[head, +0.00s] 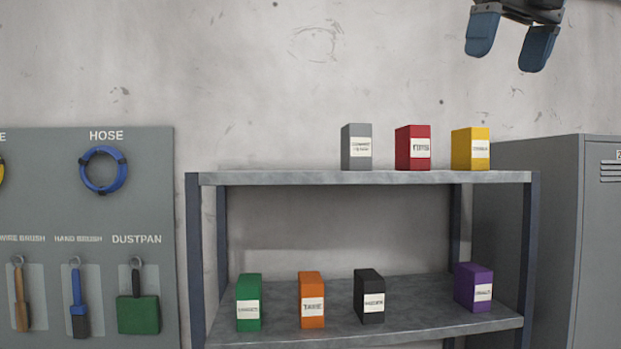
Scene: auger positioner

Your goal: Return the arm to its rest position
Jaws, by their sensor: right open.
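My right gripper (511,45) is at the top right of the head view, its two blue fingers pointing down and spread apart. It is open and nothing is between the fingers. It hangs in front of the wall, above the level of the shelf unit and its boxes, and touches nothing visible. Most of the right arm is cut off by the top edge of the picture. My left gripper does not show.
A metal shelf unit (290,179) holds grey (357,147), red (413,148) and yellow (470,149) boxes on top and several more below. A grey locker (528,240) stands right. A tool board (50,215) hangs left. The wall above is clear.

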